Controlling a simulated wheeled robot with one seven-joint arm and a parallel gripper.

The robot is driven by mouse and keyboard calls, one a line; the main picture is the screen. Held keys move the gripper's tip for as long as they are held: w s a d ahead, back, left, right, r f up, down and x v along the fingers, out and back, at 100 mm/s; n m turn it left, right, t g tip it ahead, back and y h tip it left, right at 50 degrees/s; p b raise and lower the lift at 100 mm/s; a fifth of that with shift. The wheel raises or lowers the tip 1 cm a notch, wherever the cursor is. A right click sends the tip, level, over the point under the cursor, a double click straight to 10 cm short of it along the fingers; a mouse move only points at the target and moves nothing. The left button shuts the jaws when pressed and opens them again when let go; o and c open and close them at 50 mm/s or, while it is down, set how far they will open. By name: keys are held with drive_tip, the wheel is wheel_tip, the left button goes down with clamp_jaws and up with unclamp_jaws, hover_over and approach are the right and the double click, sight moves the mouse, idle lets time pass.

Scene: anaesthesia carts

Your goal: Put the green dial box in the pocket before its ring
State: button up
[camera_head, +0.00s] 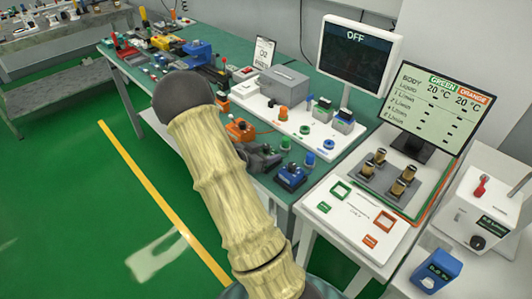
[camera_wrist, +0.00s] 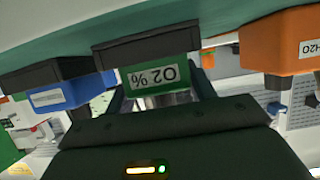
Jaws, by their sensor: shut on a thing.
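In the wrist view a green box (camera_wrist: 160,76) with an upside-down "O2 %" label and a black end sits right at my gripper (camera_wrist: 162,98). The gripper is shut on it; the fingers are mostly hidden behind the dark gripper housing. I cannot tell which pocket belongs to the green ring.
A blue box (camera_wrist: 62,95) and an orange box (camera_wrist: 278,50) flank the green one. A white board (camera_head: 258,104) carries a grey case (camera_head: 284,84). A blue dial box (camera_head: 291,177) stands at the bench's front. A white cart (camera_head: 350,221) with square frames stands right.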

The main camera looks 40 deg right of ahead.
drive_tip(key=o, duration=1.5)
drive_tip(key=shift+r, duration=0.1)
drive_tip(key=v, duration=1.2)
